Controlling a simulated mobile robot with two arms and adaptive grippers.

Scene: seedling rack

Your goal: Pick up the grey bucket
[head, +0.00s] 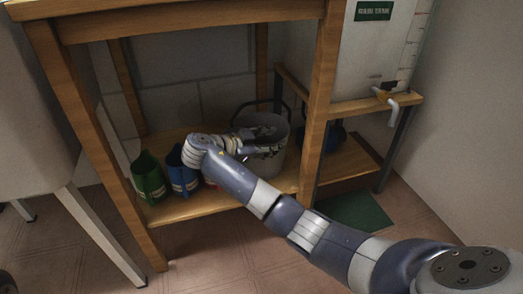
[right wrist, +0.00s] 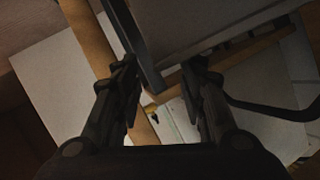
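The grey bucket (head: 272,163) stands upright on the low wooden shelf, near the right table leg. Its dark handle shows raised above the rim. My right arm reaches in from the lower right, and my right gripper (head: 241,138) is at the bucket's left side, close to its rim. The arm hides part of the bucket, and I cannot tell whether the gripper touches it. In the right wrist view my right gripper (right wrist: 165,65) has its dark fingers apart with nothing clearly held between them. A dark curved bar, possibly the handle, lies right of the fingers. My left gripper is not in view.
A green jug (head: 149,177) and a blue jug (head: 183,171) stand left of the gripper on the shelf (head: 240,197). The wooden tabletop above and its front legs frame the opening.

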